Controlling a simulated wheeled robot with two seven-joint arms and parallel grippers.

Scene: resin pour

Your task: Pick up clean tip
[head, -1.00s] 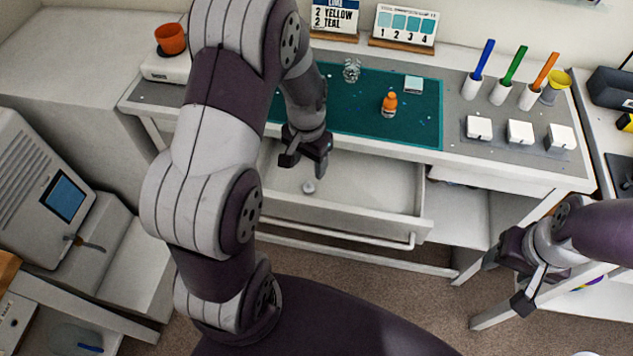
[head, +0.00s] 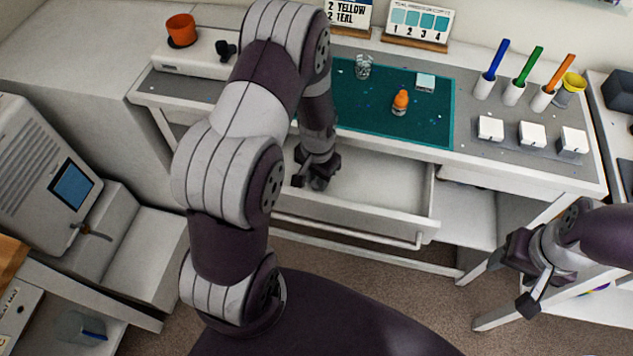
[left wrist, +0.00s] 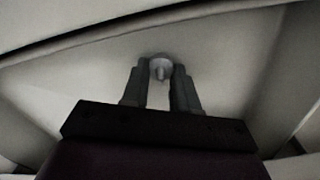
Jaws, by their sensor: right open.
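The clean tip is a small pale grey piece (left wrist: 160,69) lying on the floor of the open drawer (head: 390,194). In the left wrist view it shows just beyond and between the fingertips of my left gripper (left wrist: 161,74). My left gripper (head: 309,183) reaches down into the drawer and hides the tip in the head view. Its fingers stand apart with a gap between them, and no grip on the tip is visible. My right gripper (head: 511,284) is open and empty at the right, in front of the table.
The drawer's walls and front surround my left gripper. On the table above are a teal mat (head: 435,125), an orange bottle (head: 400,102), a glass jar (head: 363,66) and white blocks (head: 532,134). An orange cup (head: 182,30) stands at the back left.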

